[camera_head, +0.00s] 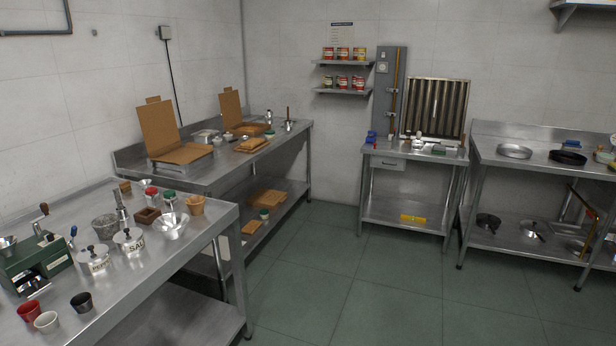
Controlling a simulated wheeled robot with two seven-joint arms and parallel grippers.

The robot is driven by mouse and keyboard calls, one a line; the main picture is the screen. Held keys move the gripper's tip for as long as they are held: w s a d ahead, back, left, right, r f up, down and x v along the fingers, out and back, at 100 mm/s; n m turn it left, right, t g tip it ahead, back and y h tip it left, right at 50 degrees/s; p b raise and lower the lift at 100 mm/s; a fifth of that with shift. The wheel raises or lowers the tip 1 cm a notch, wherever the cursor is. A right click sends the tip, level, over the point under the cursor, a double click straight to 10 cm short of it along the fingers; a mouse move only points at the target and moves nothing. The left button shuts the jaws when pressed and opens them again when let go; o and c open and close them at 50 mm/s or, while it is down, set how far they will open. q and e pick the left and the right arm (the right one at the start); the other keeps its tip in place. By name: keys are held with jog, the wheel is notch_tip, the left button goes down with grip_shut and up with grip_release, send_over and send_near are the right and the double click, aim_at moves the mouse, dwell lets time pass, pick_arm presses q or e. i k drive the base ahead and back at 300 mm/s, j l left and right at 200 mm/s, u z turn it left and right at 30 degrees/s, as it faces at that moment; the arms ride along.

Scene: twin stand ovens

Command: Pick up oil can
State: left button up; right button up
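I cannot tell for sure which item is the oil can. A small metal vessel with a dark upright top (289,124) stands at the far right end of the back left table (232,160); it is too small to identify. A tall metal cylinder (121,207) stands on the near left table (206,238), among bowls and lidded pots. Small metal items (418,139) also stand on the small table by the back wall. Neither of my grippers is in view.
A green hand-cranked machine (38,262) and several cups are on the near left table. Pans (514,151) lie on the right table. The green tiled floor (340,280) between the tables is clear.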

aim_at(268, 117)
jog(key=i, duration=3.55)
jog(key=i+j, duration=0.1)
jog(key=i, duration=1.65)
jog(key=i+z, duration=0.1)
jog(key=i, duration=1.7)
